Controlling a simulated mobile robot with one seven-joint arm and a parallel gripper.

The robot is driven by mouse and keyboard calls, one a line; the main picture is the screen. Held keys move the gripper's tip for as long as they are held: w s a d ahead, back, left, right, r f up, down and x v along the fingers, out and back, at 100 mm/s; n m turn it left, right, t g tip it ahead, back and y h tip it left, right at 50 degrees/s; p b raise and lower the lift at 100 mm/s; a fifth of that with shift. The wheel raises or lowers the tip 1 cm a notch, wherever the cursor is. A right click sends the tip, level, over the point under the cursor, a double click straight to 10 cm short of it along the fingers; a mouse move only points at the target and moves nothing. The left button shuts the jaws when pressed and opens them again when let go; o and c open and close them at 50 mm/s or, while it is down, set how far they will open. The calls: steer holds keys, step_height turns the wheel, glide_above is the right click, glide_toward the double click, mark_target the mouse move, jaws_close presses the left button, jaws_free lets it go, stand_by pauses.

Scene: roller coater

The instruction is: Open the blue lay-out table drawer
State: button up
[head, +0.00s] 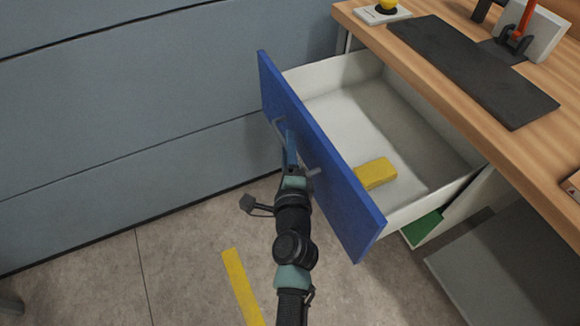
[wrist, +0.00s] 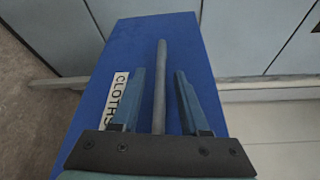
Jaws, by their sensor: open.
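The blue drawer front (head: 325,165) is pulled well out from the wooden table (head: 480,100). Its white interior (head: 385,120) shows, with a yellow block (head: 375,173) lying inside against the front. A grey bar handle (head: 312,171) runs along the front's outer face; it also shows in the wrist view (wrist: 161,75). My gripper (head: 290,150) is at the handle. In the wrist view my gripper (wrist: 157,100) is open, with one finger on each side of the bar and gaps between. A white label (wrist: 118,98) reading "CLOTHS" is on the blue front.
A dark mat (head: 470,70), a white holder with an orange-handled tool (head: 525,30) and a small white item with a yellow top (head: 385,12) are on the tabletop. A grey panelled wall (head: 130,110) stands at the left. The floor (head: 180,260) before the drawer is clear, with a yellow stripe (head: 241,285).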

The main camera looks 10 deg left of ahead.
steer(key=v, duration=1.2)
steer(key=shift+s, duration=0.15)
